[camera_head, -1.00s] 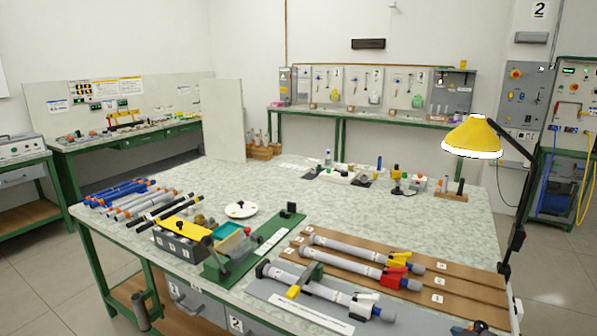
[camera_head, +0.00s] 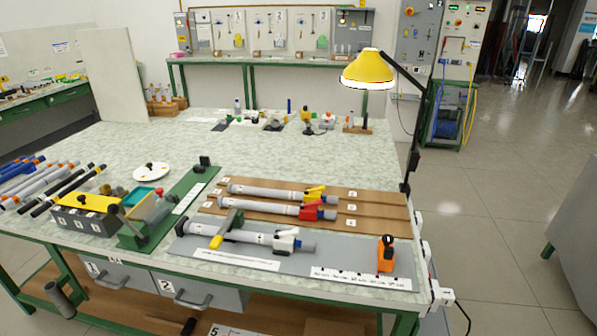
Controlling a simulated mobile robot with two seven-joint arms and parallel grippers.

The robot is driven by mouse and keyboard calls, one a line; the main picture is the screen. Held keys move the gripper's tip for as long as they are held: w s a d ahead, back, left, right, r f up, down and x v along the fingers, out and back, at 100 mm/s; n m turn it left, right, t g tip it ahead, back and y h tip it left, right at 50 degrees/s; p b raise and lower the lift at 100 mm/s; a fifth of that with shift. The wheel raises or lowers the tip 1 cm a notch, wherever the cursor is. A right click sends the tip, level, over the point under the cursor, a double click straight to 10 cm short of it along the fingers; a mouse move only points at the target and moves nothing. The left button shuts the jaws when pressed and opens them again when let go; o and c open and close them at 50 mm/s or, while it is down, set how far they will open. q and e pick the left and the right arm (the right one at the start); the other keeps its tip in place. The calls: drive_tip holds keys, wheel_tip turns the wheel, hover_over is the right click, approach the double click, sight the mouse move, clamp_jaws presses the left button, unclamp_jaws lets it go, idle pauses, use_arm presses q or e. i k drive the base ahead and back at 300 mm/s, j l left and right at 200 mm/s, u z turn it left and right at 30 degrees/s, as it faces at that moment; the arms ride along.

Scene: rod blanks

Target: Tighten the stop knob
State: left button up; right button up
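A long green fixture (camera_head: 165,208) lies across the left middle of the table. At its far end stands a small dark block with a black knob (camera_head: 204,161), which looks like a stop. A lever and a red knob (camera_head: 159,192) show at its near end. An orange piece with a black knob on top (camera_head: 387,255) stands upright on the right of the grey board (camera_head: 345,262). I cannot tell from here how tight either black knob is. Neither of my grippers is in view.
Grey rods with coloured clamps (camera_head: 270,210) lie on a brown board (camera_head: 375,215) and the grey board. A yellow lamp (camera_head: 369,70) stands at the right edge. Blue, grey and black rods (camera_head: 30,180) lie at the left. The table's middle is clear.

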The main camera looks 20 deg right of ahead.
sight(387, 240)
drive_tip(key=z, duration=1.2)
